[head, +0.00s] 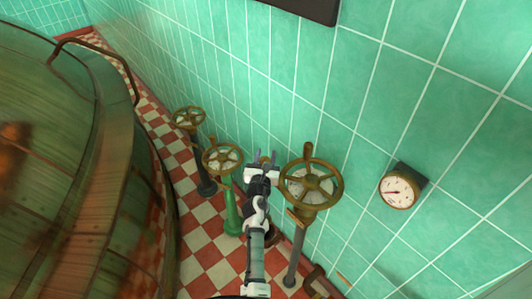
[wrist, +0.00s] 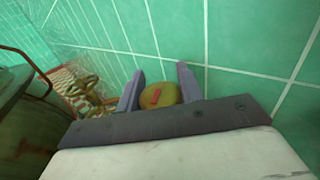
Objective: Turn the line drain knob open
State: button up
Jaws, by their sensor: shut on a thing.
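The line drain knob (wrist: 158,96) is a small round brass-coloured knob with a short red mark on its face, tilted slightly in the wrist view. It sits close to the green tiled wall. My gripper (wrist: 160,90) is shut on it, with one grey-purple finger on each side. In the head view my gripper (head: 265,156) reaches up to the wall between two valve wheels. Only a bit of the knob (head: 265,159) shows there between the fingers. No label can be read.
A large brass handwheel (head: 311,183) stands just right of my gripper. Two more wheels, one on a green post (head: 221,158) and one farther back (head: 188,117), stand left. A gauge (head: 398,191) is on the wall at right. A big copper kettle (head: 70,170) fills the left.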

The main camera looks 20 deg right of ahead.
jog(key=shift+a+n+t+y+p, duration=0.1)
jog(key=shift+n+t+y+p, duration=0.2)
jog(key=shift+n+y+p, duration=0.1)
dwell(0.5)
jog(key=o, duration=1)
jog(key=shift+f, duration=0.1)
